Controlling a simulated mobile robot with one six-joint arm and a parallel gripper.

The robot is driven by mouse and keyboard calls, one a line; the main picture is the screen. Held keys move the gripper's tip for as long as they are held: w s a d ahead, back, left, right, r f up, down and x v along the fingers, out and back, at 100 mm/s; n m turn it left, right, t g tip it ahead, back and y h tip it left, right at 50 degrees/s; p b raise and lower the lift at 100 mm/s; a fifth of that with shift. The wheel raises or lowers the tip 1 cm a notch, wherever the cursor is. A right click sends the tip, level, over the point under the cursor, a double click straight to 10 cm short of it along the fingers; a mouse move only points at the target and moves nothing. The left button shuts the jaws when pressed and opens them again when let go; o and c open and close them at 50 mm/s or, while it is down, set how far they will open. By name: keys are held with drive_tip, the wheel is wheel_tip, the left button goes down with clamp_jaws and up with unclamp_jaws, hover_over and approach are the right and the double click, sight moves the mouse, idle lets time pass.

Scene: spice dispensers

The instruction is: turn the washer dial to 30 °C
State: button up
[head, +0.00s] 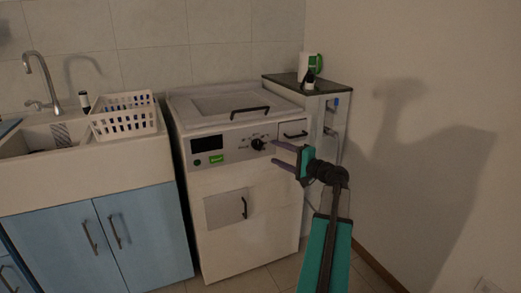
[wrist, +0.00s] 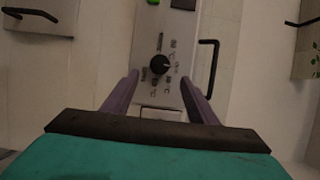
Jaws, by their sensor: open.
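The white washer (head: 248,215) stands between the sink cabinet and a narrow side unit. Its black dial (head: 258,144) sits on the front control panel, with printed marks around it too small to read. In the wrist view the dial (wrist: 160,64) is ahead of my gripper, roughly centred between the fingers and beyond their tips. My gripper (head: 274,156) is open and empty, with two purple fingers at the right of the dial. It also shows in the wrist view (wrist: 161,85). The fingers appear apart from the dial. I cannot tell which mark the dial points to.
A black drawer handle (head: 295,134) is right of the dial, and a lid handle (head: 250,112) is above. A door handle (head: 243,207) is below. A white basket (head: 124,121) stands by the sink at left.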

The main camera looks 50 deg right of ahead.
sight(259, 145)
drive_tip(key=w+b, duration=0.1)
drive_tip(key=w, duration=0.7)
drive_tip(key=shift+w, duration=0.4)
